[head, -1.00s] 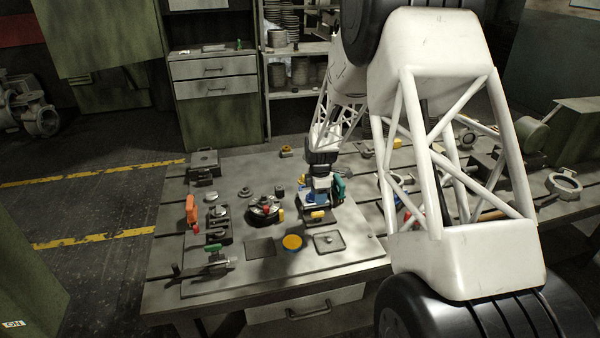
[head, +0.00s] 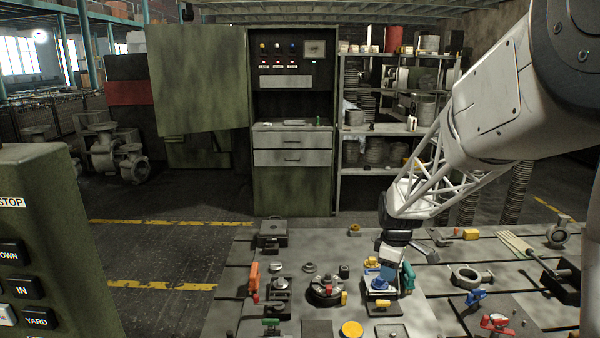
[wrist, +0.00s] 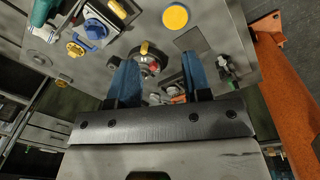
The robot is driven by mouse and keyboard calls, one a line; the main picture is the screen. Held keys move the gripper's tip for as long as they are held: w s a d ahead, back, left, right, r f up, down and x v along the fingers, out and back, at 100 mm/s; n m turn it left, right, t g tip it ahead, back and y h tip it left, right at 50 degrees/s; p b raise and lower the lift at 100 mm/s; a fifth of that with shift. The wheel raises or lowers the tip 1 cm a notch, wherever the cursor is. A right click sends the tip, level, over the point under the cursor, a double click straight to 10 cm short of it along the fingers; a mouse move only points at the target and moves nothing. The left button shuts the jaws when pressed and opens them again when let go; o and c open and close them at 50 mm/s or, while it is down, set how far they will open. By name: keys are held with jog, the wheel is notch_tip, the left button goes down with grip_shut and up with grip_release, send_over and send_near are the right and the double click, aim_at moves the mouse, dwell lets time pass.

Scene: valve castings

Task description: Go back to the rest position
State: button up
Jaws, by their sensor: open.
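My gripper (head: 391,256) hangs above the right part of the fixture board in the head view, below the white lattice of my arm. In the wrist view its two blue fingers are spread apart, with an empty gap (wrist: 159,62) between them. Behind that gap lies a round dark fixture (wrist: 149,60) with a yellow tab. In the head view, the same round fixture (head: 324,291) stands left of my gripper. My gripper partly covers a station with a blue part (head: 380,284) and a teal handle (head: 408,276). I cannot tell its exact height above them.
The workbench (head: 232,312) carries a yellow disc (head: 352,329), an orange-handled clamp (head: 254,276), a grey box (head: 272,233) and a ring casting (head: 466,276). A green button panel (head: 40,240) stands near on the left. A cabinet (head: 292,190) and shelves stand behind.

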jog(key=s+a+r+m+t, duration=0.1)
jog(key=s+a+r+m, duration=0.15)
jog(key=s+r, duration=0.45)
jog(key=s+a+r+m, duration=0.1)
jog(key=s+r+m, duration=0.25)
jog(key=s, duration=0.75)
jog(key=s+a+r+m, duration=0.1)
jog(key=s+m, duration=0.5)
jog(key=s, duration=1.1)
jog(key=shift+a+r+t, duration=0.15)
jog(key=shift+a+t, duration=0.25)
jog(key=shift+a, duration=0.15)
